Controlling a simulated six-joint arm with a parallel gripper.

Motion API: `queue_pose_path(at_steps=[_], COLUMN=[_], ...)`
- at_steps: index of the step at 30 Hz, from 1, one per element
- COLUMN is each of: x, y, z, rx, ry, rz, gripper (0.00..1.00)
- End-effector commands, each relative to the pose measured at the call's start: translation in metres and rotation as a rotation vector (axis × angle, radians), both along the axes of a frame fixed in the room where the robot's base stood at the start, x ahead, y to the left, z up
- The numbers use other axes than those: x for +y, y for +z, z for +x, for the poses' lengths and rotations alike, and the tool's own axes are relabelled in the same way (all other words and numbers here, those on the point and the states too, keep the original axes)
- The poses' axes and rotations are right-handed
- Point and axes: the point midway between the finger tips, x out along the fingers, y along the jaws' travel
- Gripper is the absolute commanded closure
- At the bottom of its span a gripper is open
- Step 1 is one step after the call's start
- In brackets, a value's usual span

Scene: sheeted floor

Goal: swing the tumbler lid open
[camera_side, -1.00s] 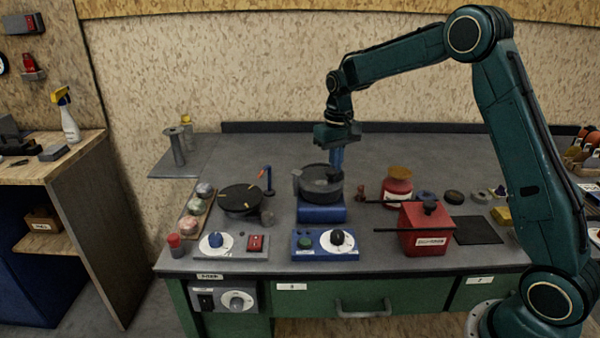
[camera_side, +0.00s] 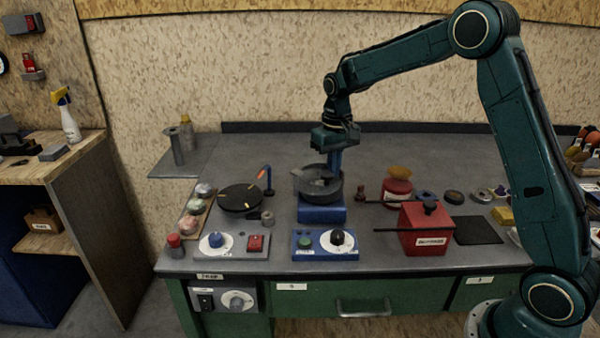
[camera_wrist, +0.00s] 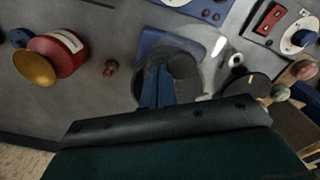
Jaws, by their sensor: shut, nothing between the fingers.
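The tumbler is a dark grey round drum (camera_side: 335,192) on a blue base (camera_side: 321,214) in the middle of the bench in the side view. Its lid (camera_side: 312,182) seems raised and tilted to the left, with part of the drum's mouth showing; the exact lid angle is hard to tell. My gripper (camera_side: 335,172) points down at the drum's mouth with its blue fingers shut and empty. In the wrist view the fingers (camera_wrist: 157,72) overlap the drum (camera_wrist: 205,75) and hide part of it. I cannot tell whether they touch the lid.
A black round plate (camera_side: 240,198) stands left of the tumbler. A red jar (camera_side: 397,193) and a red box (camera_side: 426,232) with a rod stand to the right. A blue control box (camera_side: 324,244) with a dial sits in front. The bench behind is clear.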

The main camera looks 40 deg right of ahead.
Motion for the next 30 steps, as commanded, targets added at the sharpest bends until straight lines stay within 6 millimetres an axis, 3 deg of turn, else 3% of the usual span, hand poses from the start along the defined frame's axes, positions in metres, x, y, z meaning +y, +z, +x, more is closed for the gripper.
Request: queue_pose_path(at_steps=[30], x=[0.021], y=[0.0], z=[-0.005], rx=[-0.001], ry=[-0.001], rz=[0.0], gripper=[1.0])
